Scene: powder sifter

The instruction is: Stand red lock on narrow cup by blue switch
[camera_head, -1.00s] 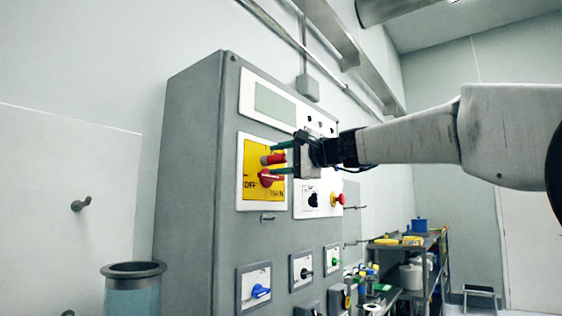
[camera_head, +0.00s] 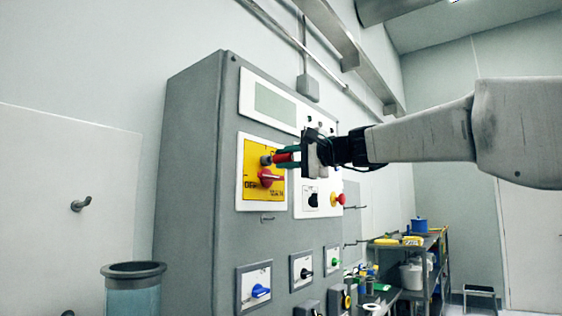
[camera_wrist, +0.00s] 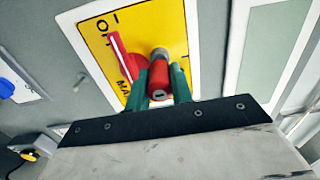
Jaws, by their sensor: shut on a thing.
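The red lock (camera_head: 284,157) is a small red cylinder in front of the yellow panel; a keyhole shows on its near end in the wrist view (camera_wrist: 160,90). My gripper (camera_head: 287,157) is shut on it, with one green finger on each side (camera_wrist: 159,80). A grey round piece (camera_wrist: 160,54) shows at its far end; I cannot tell whether it is part of the lock or a stud on the panel. The blue switch (camera_head: 260,291) is on a white plate low on the grey cabinet. I cannot make out a narrow cup by it.
A red rotary handle (camera_head: 268,177) sits just below the lock on the yellow panel (camera_head: 251,154). A red push button (camera_head: 338,199) sticks out to the right. A small hook (camera_head: 267,218) is under the panel. A grey-rimmed container (camera_head: 133,270) stands at lower left.

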